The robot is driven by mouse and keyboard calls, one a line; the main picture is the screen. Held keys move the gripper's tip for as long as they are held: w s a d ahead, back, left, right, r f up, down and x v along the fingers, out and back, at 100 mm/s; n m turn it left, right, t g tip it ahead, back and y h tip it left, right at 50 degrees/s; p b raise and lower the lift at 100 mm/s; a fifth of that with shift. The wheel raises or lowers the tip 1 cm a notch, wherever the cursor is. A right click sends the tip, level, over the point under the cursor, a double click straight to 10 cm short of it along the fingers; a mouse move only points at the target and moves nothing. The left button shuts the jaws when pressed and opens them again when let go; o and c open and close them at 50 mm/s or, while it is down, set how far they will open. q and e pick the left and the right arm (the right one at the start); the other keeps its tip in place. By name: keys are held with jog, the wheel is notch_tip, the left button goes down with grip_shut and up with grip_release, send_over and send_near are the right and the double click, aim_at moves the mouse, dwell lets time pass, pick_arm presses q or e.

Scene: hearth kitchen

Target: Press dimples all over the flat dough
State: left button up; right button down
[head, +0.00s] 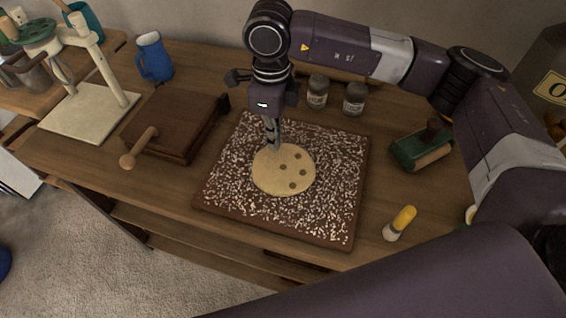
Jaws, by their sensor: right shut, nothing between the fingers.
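The flat, round dough (270,180) lies on a flour-dusted brown board (335,190) in the middle of the table. Several dark dimples show in its middle and right part; the left part looks smooth. My right gripper (274,146) is shut and empty, pointing down over the dough's upper edge. Its fingertips are at or just above the dough; I cannot tell whether they touch. The gripper hides a little of the dough's far edge. My left gripper is not in view.
A wooden press with a handle (175,125) stands left of the board. Two jars (317,92) are behind it. A green-and-wood tool (421,148) and a yellow-topped shaker (400,223) lie to the right. A blue jug (153,57) and a cream stand (90,110) are at the back left.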

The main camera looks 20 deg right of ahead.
jog(key=shift+w+f, duration=0.1)
jog(key=shift+f, duration=0.05)
dwell(0.3)
jog(key=shift+f+b, duration=0.6)
jog(key=shift+b, duration=0.05)
jog(key=shift+f, duration=0.15)
dwell(0.8)
